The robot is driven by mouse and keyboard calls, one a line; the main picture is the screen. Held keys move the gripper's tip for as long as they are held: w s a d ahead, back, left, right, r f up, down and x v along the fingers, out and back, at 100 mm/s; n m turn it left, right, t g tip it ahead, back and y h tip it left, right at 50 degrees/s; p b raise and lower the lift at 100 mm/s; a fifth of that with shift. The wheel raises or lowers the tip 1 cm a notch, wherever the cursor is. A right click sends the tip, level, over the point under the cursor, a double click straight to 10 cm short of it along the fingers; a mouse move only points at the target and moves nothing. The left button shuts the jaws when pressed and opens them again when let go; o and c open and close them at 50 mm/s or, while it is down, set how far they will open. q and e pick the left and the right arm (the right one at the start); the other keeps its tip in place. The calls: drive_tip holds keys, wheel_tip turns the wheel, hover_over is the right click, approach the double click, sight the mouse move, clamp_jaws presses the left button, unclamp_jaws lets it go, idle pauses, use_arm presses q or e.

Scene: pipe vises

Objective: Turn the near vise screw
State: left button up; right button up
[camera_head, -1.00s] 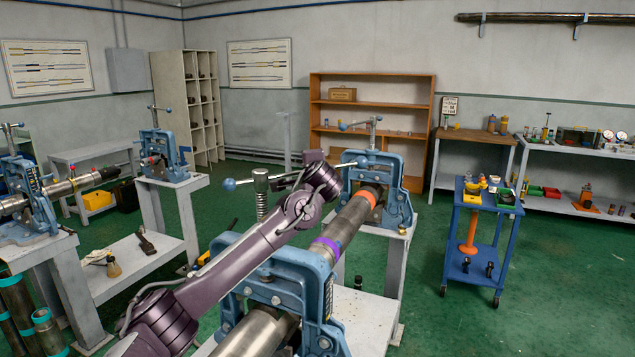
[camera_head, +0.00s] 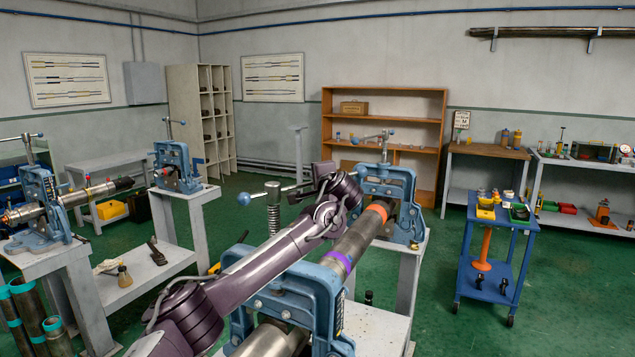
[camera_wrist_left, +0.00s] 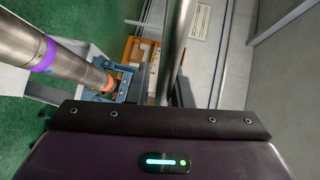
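The near blue vise (camera_head: 325,295) stands at the bottom centre of the head view. Its upright threaded screw (camera_head: 273,215) has a crossbar handle with a blue ball (camera_head: 243,199) at the left end. The handle's right part runs toward the end of my left arm (camera_head: 340,182), which hides its far end. A steel pipe (camera_head: 357,240) with purple and orange bands runs through the vise. The left wrist view shows my dark hand edge (camera_wrist_left: 160,118) and a blurred grey rod (camera_wrist_left: 176,50) just beyond it. My right gripper is out of view.
A second blue vise (camera_head: 385,185) holds the pipe's far end. A blue cart (camera_head: 490,285) stands at right. Open green floor (camera_head: 440,260) lies between the far vise and the cart.

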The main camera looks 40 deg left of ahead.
use_arm(q)
drive_tip(key=shift+o, duration=1.2)
drive_tip(key=shift+a, duration=0.15)
drive_tip(key=b+v, duration=0.3)
drive_tip(key=v, duration=0.4)
drive_tip(key=shift+s+d, duration=0.2)
drive_tip(key=shift+d, duration=0.15)
